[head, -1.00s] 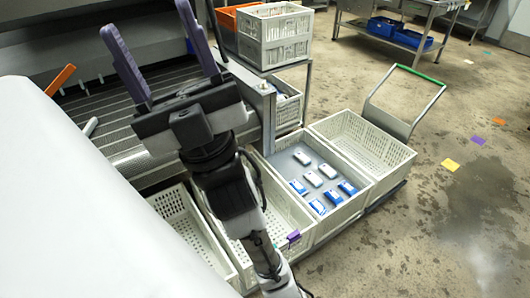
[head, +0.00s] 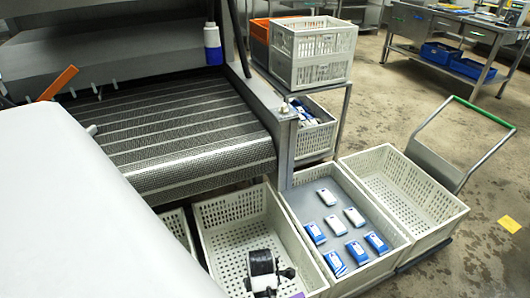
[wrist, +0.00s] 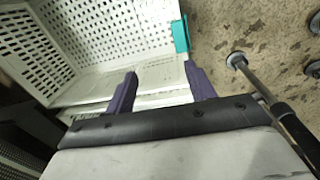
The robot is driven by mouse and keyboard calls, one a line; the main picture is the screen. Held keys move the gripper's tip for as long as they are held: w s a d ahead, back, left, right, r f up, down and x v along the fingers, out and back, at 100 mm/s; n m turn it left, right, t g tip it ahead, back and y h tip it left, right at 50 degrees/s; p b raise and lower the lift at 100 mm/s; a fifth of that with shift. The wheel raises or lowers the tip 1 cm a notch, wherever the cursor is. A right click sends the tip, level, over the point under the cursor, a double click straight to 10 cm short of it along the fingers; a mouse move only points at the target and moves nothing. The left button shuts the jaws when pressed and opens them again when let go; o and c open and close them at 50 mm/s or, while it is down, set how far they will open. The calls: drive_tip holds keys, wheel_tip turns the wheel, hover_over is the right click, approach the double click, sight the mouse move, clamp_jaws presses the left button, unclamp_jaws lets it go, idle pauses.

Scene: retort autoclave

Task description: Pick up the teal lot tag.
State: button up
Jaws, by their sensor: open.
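The teal lot tag (wrist: 181,34) shows in the wrist view, upright against the right-hand outer edge of a white perforated crate (wrist: 95,35). I cannot make out the tag in the head view. My gripper (wrist: 160,69) has two purple fingers spread apart with nothing between them. They point toward the crate's near rim, and the tag lies beyond the right fingertip, apart from it.
White crates stand in a row: an empty one (head: 210,213), one with several blue and white packs (head: 325,256), and another empty one (head: 361,163) by the green-handled cart. A conveyor (head: 180,135) stands behind. Open floor lies right. A metal rod (wrist: 262,85) runs right of my gripper.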

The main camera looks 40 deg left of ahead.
drive_tip(key=shift+n+g+h, duration=0.3)
drive_tip(key=shift+n+h, duration=0.1)
drive_tip(key=shift+h, duration=0.1)
drive_tip(key=f, duration=0.3)
drive_tip(key=s+d+f, duration=0.1)
drive_tip(key=f, duration=0.2)
drive_tip(key=d+f+b, duration=0.1)
drive_tip(key=f, duration=0.3)
drive_tip(key=shift+s+d, duration=0.2)
drive_tip(key=shift+d, duration=0.05)
drive_tip(key=shift+w+d+f, duration=0.1)
drive_tip(key=shift+w+f, duration=0.05)
drive_tip(key=shift+f, duration=1.3)
drive_tip(key=shift+w+d+f, duration=0.1)
drive_tip(key=shift+w+f, duration=0.05)
drive_tip(key=shift+f, duration=1.25)
drive_tip(key=c, duration=1)
drive_tip(key=shift+r, duration=0.1)
drive_tip(key=shift+c, duration=0.2)
